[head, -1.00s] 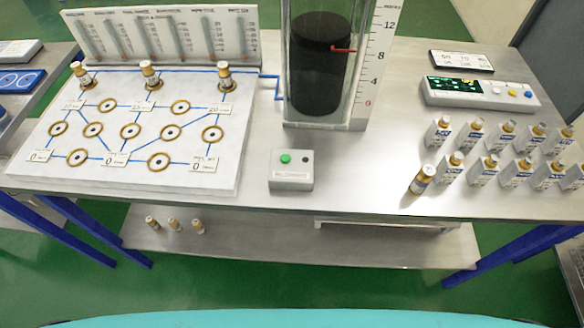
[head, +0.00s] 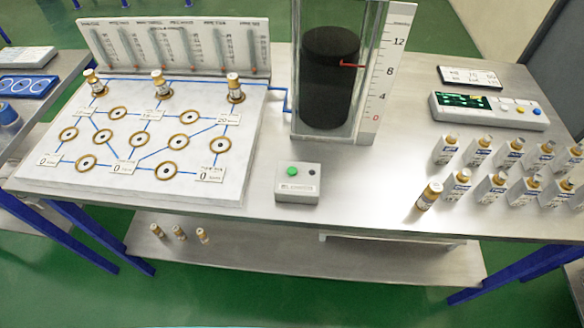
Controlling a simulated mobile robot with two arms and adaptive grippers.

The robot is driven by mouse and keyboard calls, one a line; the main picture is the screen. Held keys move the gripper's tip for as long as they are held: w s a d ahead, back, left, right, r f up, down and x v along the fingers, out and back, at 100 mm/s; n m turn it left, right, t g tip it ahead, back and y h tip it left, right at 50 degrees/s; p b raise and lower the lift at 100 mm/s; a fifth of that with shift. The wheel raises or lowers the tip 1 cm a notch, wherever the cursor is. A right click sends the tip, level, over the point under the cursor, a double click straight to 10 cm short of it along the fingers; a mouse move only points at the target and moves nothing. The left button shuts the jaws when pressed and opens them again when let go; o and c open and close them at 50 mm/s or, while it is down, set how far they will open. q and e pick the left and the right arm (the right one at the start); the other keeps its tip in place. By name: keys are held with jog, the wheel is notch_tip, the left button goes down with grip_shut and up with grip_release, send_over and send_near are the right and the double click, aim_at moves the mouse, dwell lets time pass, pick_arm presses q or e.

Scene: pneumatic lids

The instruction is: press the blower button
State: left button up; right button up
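A small grey button box (head: 298,184) sits near the front edge of the steel table, right of the white board. On its top are a green button (head: 292,171) and a small dark round spot to its right. The label on its front is too small to read surely. Behind it stands a clear column (head: 331,90) with a black cylinder inside, a red pointer and a numbered scale. Neither of my grippers shows in the head view.
A white board (head: 140,140) with ringed holes, blue lines and several vials fills the table's left. Several small boxes with vials, a lone vial (head: 429,195) and a panel with a green display (head: 490,110) are at right. Bare steel lies around the button box.

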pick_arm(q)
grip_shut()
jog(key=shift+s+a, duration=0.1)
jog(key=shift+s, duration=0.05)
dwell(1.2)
